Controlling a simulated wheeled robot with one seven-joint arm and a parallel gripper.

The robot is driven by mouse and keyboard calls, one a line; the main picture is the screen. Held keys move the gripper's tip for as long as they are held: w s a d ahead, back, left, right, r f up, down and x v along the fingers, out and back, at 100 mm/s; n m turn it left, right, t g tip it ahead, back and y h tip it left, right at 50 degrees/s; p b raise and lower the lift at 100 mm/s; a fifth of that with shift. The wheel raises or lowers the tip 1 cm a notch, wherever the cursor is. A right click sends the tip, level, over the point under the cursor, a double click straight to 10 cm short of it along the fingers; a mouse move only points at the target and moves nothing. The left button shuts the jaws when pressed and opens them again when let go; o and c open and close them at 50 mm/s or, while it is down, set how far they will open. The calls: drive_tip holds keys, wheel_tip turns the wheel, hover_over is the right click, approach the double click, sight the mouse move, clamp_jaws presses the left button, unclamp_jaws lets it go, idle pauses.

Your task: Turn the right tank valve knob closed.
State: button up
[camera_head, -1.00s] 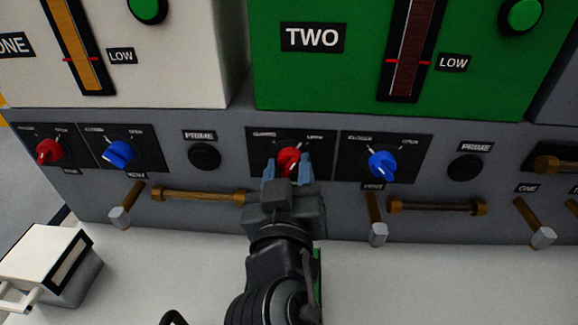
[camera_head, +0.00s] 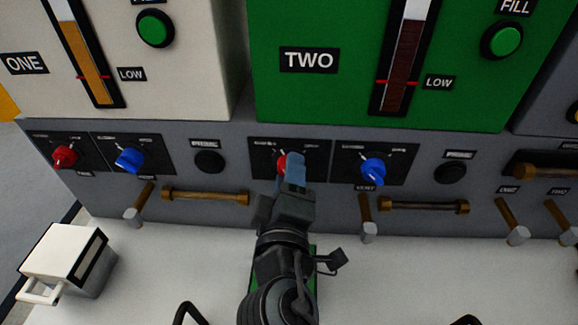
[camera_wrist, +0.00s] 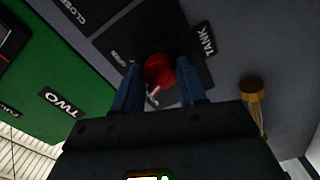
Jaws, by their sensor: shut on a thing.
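The right tank valve knob is red and sits on a black plate below the green tank TWO. In the head view its visible part (camera_head: 282,164) shows at the left of my gripper (camera_head: 293,162), and the fingers hide the rest. In the wrist view the red knob (camera_wrist: 160,70) lies between the two blue fingers of my gripper (camera_wrist: 160,84). My gripper is shut on this knob. The plate's labels are partly covered or blurred, so the exact setting is hard to read.
A blue vent knob (camera_head: 373,170) is close to the right. A black prime button (camera_head: 209,161) and a brass bar (camera_head: 205,197) are to the left. A lever (camera_head: 366,215) juts out at the lower right. Another red knob (camera_head: 64,156) sits far left under tank ONE.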

drive_tip(key=shift+n+p, duration=1.25)
drive_tip(key=shift+n, duration=0.85)
drive_tip(key=shift+a, duration=0.1)
drive_tip(key=o, duration=1)
drive_tip(key=shift+o, duration=0.2)
drive_tip(key=s+b, duration=0.1)
drive_tip(key=s, duration=0.7)
drive_tip(key=shift+b, duration=0.3)
drive_tip(key=shift+a, duration=0.1)
